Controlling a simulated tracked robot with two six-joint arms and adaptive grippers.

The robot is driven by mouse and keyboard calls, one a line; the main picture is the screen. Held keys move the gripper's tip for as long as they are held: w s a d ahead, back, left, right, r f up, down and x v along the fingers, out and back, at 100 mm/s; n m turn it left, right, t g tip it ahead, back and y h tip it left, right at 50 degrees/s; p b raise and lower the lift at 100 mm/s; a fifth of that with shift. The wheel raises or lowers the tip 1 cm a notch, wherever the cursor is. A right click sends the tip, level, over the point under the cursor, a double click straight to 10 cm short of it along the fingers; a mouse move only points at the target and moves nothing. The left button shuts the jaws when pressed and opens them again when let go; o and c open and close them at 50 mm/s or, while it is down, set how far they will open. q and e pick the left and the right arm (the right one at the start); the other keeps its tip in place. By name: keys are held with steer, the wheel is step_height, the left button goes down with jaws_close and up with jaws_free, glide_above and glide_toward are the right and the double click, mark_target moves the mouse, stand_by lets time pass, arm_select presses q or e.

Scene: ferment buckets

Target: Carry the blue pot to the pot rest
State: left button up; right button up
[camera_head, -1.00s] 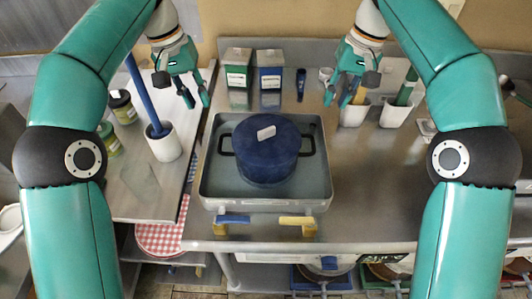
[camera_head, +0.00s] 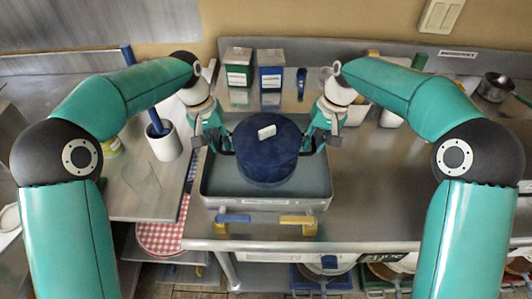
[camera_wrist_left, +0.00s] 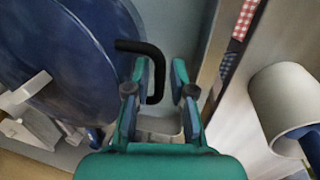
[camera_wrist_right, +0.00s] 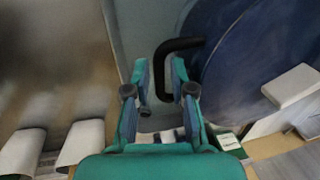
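The blue pot (camera_head: 266,160) sits upright in a shallow metal tray (camera_head: 266,203), its lid on with a pale block-shaped knob (camera_head: 267,132). My left gripper (camera_head: 221,147) is at the pot's left side. In the left wrist view its two fingers stand apart, with the black left handle (camera_wrist_left: 135,46) between them. My right gripper (camera_head: 313,147) is at the pot's right side. In the right wrist view its fingers are also apart around the right handle (camera_wrist_right: 180,43). I cannot tell for sure which thing is the pot rest.
A green box (camera_head: 238,70) and a blue box (camera_head: 271,72) stand behind the tray. A white crock (camera_head: 164,143) stands left on the side table. A red-checked round item (camera_head: 160,238) lies lower left. The counter right of the tray (camera_head: 375,185) is clear.

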arm_select(q)
steer(key=shift+d+f, duration=0.1)
steer(key=shift+f, duration=0.3)
arm_select(e)
steer(key=shift+f, duration=0.4)
arm_select(q)
jaws_close()
arm_select(e)
jaws_close()
arm_select(q)
steer(key=shift+r, duration=0.15)
arm_select(e)
steer(key=shift+r, duration=0.1)
